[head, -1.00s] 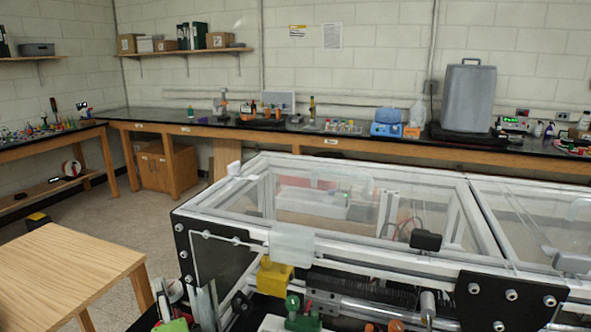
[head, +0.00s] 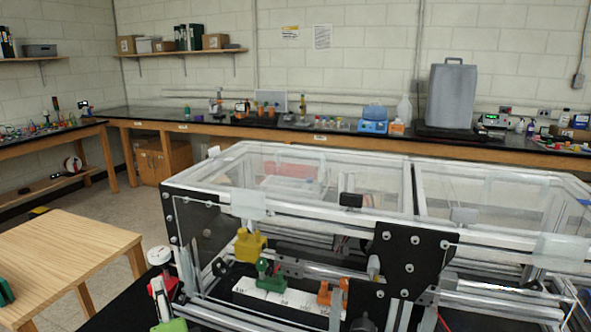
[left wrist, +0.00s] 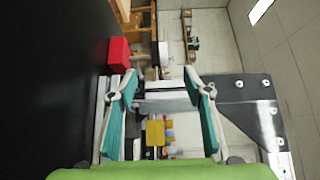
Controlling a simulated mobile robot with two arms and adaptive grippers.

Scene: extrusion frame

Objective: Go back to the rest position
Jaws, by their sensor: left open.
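My left gripper (head: 172,288) is low at the left of the head view, beside the near left corner of the extrusion frame (head: 330,212). Its lime-green body is cut by the bottom edge. In the left wrist view the gripper (left wrist: 164,92) has its two teal fingers spread apart, with nothing held between them. A yellow block (left wrist: 155,133) shows beyond, between the fingers. A red block (left wrist: 118,55) shows left of the left finger. My right gripper is not in view.
Inside the frame's near side are a yellow part (head: 250,244), a green part (head: 268,275) and orange parts (head: 325,293). A wooden table (head: 70,255) stands at the left, with a dark green object (head: 5,292) at the picture's edge. Floor shows behind it.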

